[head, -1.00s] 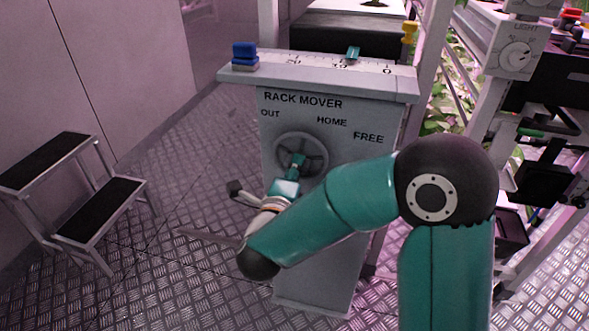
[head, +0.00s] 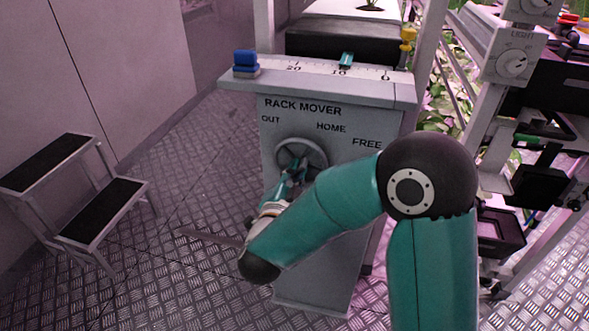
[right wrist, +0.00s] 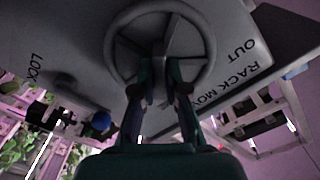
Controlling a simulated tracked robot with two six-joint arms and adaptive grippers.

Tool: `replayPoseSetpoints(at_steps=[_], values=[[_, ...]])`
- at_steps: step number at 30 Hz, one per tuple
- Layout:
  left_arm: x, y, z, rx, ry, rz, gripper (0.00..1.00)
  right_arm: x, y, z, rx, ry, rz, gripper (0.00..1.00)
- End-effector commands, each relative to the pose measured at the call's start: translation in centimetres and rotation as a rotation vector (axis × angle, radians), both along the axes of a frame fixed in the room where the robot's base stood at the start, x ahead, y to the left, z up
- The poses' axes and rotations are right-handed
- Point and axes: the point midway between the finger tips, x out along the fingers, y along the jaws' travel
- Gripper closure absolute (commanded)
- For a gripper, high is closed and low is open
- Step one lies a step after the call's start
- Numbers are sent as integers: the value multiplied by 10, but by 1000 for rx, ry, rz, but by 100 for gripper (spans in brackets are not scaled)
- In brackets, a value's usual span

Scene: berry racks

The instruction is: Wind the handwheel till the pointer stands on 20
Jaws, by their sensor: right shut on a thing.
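The handwheel (head: 313,148) is a grey ring with spokes on the front of the grey rack mover box (head: 345,190). My right gripper (head: 292,178) reaches it from below and in front, shut on the wheel's middle part. In the right wrist view the fingers (right wrist: 160,68) close at the hub and spoke, inside the rim of the wheel (right wrist: 207,60); the exact contact is hidden. The teal pointer (head: 346,60) stands at about 10, slightly to its right, on the white scale (head: 315,68), where 20 lies farther left. My left gripper is not in view.
A blue block (head: 245,59) sits at the left end of the box top. A step stool (head: 100,205) stands on the floor at left. Plant racks (head: 480,75) with a light dial (head: 511,64) stand at right.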

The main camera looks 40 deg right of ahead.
Motion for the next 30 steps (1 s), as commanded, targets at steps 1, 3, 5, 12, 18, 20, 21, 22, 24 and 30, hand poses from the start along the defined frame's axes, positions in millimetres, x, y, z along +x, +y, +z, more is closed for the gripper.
replayPoseSetpoints(at_steps=[1, 3, 5, 12, 18, 20, 21, 22, 24, 30], values=[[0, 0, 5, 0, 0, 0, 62, 0, -1, -1, -25, 43, -1, 100], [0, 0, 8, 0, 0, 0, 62, 0, -1, -1, -68, 94, -1, 100], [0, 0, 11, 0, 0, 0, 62, 0, -1, -1, -105, 137, -1, 100], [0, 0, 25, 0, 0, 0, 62, 0, 0, -1, -253, 311, 0, 100], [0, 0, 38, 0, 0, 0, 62, 0, -1, -1, -377, 457, -1, 100], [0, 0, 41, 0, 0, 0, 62, -1, -1, -1, -414, 500, -1, 100], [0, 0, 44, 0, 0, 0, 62, -1, -1, -1, -438, 529, 0, 100], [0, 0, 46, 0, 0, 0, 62, -1, -1, -1, -456, 552, 0, 100], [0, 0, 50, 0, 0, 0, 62, -1, -1, -1, -500, 603, 0, 100], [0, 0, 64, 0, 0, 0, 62, -1, -1, -1, -623, 748, 0, 100]])
